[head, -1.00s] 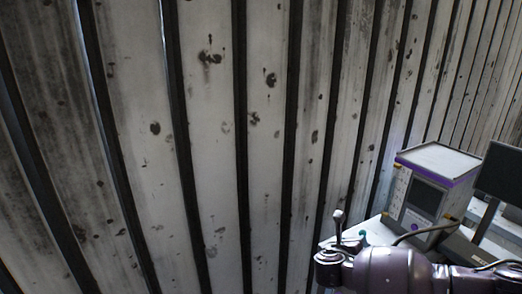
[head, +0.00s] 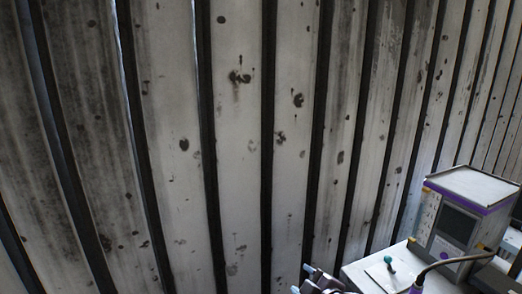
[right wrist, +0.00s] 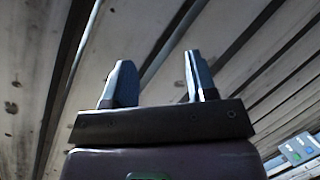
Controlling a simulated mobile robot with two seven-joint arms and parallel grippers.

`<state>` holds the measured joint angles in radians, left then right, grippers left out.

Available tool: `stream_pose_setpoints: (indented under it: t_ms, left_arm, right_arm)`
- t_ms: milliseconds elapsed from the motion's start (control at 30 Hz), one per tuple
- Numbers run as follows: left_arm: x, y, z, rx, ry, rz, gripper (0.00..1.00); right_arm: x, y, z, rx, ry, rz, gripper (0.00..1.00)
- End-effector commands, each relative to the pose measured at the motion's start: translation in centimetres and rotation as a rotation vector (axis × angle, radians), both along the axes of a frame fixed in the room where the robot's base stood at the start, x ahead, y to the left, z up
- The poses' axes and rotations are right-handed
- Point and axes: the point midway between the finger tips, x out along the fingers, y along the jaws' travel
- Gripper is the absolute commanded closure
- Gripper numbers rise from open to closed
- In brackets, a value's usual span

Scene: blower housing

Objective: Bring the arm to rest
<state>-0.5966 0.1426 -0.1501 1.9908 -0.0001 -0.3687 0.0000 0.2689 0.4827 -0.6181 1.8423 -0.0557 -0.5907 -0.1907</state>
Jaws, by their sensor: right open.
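My right gripper (head: 303,278) shows only in part at the bottom edge of the head view, beside the left end of a workbench. In the right wrist view its two dark fingers (right wrist: 160,80) stand apart with nothing between them. The gripper is open and empty, pointing at the striped wall. The rest of my right arm is mostly below the head view. My left gripper is not in view.
A white bench (head: 357,276) stands at the lower right, with a purple-trimmed instrument box (head: 459,228) and a teal-knobbed lever (head: 388,262) on it. A ribbed, stained wall (head: 235,150) fills the background.

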Motion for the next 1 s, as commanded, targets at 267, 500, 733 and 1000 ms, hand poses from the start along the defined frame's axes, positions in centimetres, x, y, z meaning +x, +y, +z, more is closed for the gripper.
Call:
stream_pose_setpoints:
  t_ms: [267, 500, 733, 1000]
  left_arm:
    - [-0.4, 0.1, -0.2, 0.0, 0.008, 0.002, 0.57]
    - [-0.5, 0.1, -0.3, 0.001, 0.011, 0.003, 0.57]
    - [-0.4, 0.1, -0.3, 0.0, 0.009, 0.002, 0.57]
    - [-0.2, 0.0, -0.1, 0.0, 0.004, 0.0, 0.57]
  right_arm:
    - [-5.0, -4.3, -2.1, 0.439, 0.084, -0.179, 0.48]
    - [-10.6, -10.2, -6.1, 0.596, 0.138, -0.382, 0.48]
    - [-18.2, -15.4, -11.6, 0.629, 0.24, -0.6, 0.48]
    - [-24.7, -16.8, -15.7, 0.622, 0.344, -0.712, 0.48]
